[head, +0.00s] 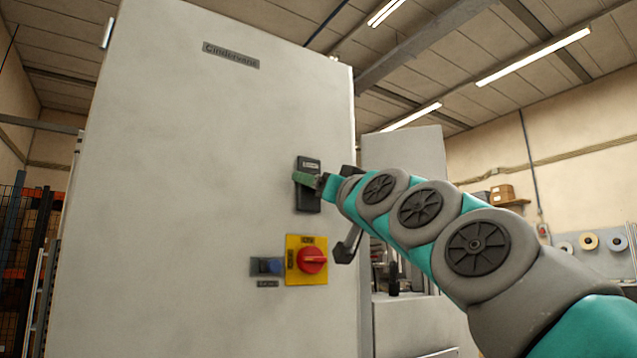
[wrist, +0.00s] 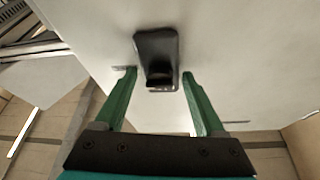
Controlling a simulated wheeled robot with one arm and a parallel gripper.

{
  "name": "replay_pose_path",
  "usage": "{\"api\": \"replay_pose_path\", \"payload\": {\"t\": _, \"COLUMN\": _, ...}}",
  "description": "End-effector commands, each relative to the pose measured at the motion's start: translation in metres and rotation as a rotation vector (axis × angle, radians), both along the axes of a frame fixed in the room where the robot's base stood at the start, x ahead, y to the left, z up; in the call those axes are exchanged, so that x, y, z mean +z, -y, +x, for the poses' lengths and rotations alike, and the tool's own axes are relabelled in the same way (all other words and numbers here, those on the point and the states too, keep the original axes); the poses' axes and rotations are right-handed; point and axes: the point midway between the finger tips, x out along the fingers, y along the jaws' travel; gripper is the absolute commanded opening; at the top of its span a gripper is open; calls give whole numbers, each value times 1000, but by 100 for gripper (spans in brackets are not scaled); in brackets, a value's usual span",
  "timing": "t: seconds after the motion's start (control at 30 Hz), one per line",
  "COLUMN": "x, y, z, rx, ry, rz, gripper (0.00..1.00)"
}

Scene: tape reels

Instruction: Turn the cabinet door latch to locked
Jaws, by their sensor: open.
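The latch (head: 309,201) is a black upright plate on the pale grey cabinet door (head: 200,150), near its right edge, with a small label at its top. In the wrist view the latch (wrist: 156,44) shows a raised dark handle at its lower end. My gripper (head: 306,180) is in front of the latch and covers its middle in the head view. In the wrist view my gripper (wrist: 158,76) is open, with one green finger on each side of the handle and gaps between. Touch is not visible. The latch's turned position cannot be told.
A dark bent handle (head: 347,245) stands out at the cabinet's right edge, below my arm. The door's left side is clear.

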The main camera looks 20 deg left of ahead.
Motion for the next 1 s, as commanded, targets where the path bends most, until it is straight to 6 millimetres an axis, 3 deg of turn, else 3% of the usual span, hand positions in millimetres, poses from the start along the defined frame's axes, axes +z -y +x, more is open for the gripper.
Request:
{"api": "replay_pose_path", "payload": {"t": 0.1, "x": 0, "y": 0, "z": 0, "rx": 0, "ry": 0, "rz": 0, "gripper": 71}}
{"api": "replay_pose_path", "payload": {"t": 0.73, "x": 0, "y": 1, "z": 0, "rx": 0, "ry": 0, "rz": 0, "gripper": 0}}
{"api": "replay_pose_path", "payload": {"t": 1.0, "x": 0, "y": 0, "z": 0, "rx": 0, "ry": 2, "rz": -1, "gripper": 0}}
